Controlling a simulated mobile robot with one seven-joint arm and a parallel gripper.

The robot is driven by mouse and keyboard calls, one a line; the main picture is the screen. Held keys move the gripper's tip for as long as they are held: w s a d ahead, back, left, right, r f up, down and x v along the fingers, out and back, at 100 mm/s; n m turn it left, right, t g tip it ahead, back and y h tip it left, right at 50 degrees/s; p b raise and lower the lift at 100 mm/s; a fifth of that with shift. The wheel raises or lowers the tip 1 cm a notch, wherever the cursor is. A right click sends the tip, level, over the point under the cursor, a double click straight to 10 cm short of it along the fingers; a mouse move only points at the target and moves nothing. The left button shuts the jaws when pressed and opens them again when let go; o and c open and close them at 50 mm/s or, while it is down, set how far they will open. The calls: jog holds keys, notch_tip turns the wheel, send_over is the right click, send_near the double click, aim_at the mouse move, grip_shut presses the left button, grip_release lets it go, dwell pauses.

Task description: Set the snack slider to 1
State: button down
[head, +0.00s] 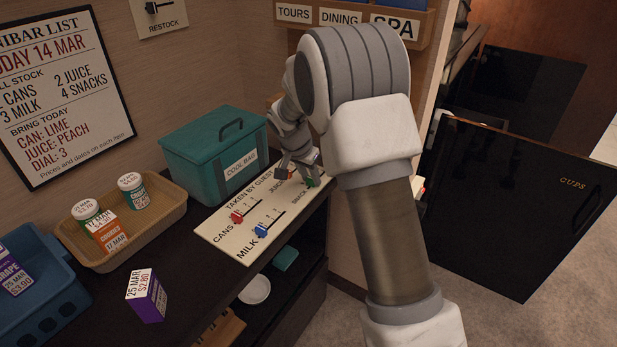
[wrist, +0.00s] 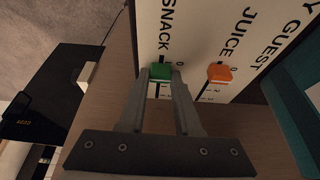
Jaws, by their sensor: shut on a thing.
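The cream slider panel "Taken by guest" (head: 222,238) lies on the dark counter. My gripper (wrist: 159,79) is shut on this green knob, one finger on each side. In the head view my gripper (head: 298,174) is at the panel's far right corner, with a bit of the green knob (head: 313,182) showing. The juice slider's orange knob (wrist: 219,73) is beside it, also near 0.
The red cans knob (head: 237,217) and blue milk knob (head: 261,230) are nearer on the panel. A teal cool bag (head: 190,150) stands close behind.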

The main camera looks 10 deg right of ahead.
jog(key=shift+w+d, duration=0.65)
jog(key=shift+w, duration=0.05)
jog(key=c, duration=0.6)
grip_release()
jog(key=p+v, duration=0.4)
jog(key=v, duration=1.3)
jog(key=shift+r, duration=0.2)
jog(key=shift+s, duration=0.15)
